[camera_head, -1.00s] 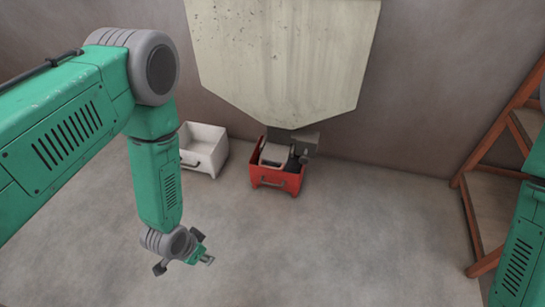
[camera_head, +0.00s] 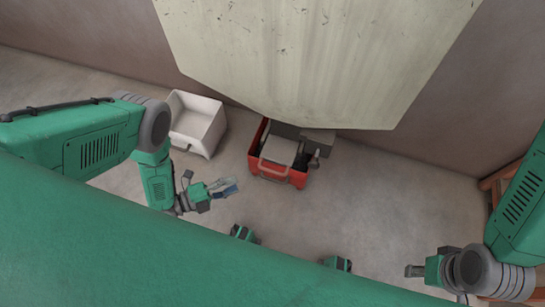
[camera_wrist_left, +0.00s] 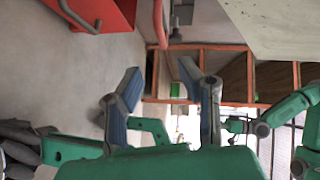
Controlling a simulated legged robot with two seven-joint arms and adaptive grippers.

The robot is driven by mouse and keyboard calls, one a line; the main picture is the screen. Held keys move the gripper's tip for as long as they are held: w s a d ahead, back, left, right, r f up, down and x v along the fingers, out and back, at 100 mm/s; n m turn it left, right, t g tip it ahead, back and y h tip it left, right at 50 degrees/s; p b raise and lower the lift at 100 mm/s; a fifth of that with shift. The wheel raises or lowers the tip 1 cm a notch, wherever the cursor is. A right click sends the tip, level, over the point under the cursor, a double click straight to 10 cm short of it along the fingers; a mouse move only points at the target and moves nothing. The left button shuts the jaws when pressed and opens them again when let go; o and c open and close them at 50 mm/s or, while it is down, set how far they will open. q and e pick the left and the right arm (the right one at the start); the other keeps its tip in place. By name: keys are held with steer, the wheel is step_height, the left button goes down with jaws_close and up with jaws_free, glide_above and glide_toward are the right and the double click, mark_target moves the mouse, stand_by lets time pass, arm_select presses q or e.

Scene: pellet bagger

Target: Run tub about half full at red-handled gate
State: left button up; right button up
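A red tub (camera_head: 254,148) with a handle on its front stands on the floor beneath the hopper (camera_head: 320,60). A grey outlet (camera_head: 280,148) covers much of its opening, so I cannot tell its fill level. In the left wrist view the tub (camera_wrist_left: 118,12) shows at the top left. A curved red bar (camera_wrist_left: 158,22) is beside it; I cannot tell whether it is the gate's handle. My left gripper (camera_head: 229,187) is open and empty, left of and in front of the tub. My right gripper (camera_head: 412,271) is at the lower right, away from the tub; its fingers are unclear.
A white tub (camera_head: 203,103) stands on the floor left of the red one and looks empty. An orange-brown frame (camera_head: 490,184) stands at the right wall. The floor (camera_head: 365,205) between the red tub and that frame is clear.

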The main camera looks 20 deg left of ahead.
mark_target(271, 170)
arm_select(q)
steer(key=b+x, duration=0.4)
steer(key=x, duration=0.8)
steer(key=shift+w+d+f, duration=0.2)
steer(key=shift+w+d, duration=0.3)
steer(key=shift+d, duration=0.1)
steer(key=shift+c, duration=0.4)
jaws_close()
